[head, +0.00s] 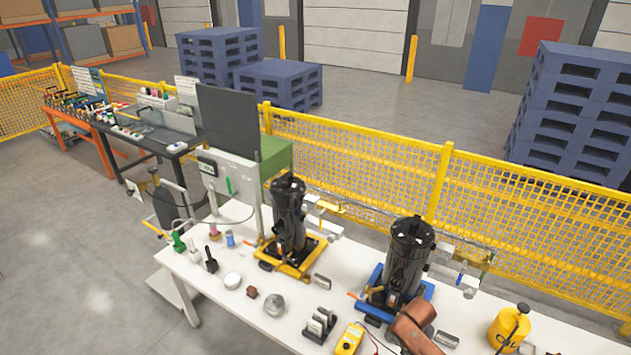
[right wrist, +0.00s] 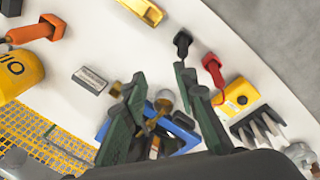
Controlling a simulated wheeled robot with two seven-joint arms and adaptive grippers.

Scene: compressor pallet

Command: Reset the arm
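My right gripper (right wrist: 165,88) shows in the right wrist view, with its dark green fingers spread apart and nothing held between them. Beyond the fingers are a brass fitting (right wrist: 164,100) and part of a blue base (right wrist: 178,137), partly hidden by the fingers. In the head view, a black compressor on a blue base (head: 408,255) stands upright at the right of the white table. Another black compressor (head: 289,215) stands upright on a yellow base to its left. I cannot make out either gripper in the head view. My left gripper is in neither view.
The white table (head: 205,290) holds a yellow oil can (head: 508,328), a yellow meter (head: 349,340), a slotted block rack (head: 320,325) and small parts. A yellow mesh fence (head: 390,165) runs behind it. A grey-green cabinet with a dark panel (head: 228,120) stands at its back left.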

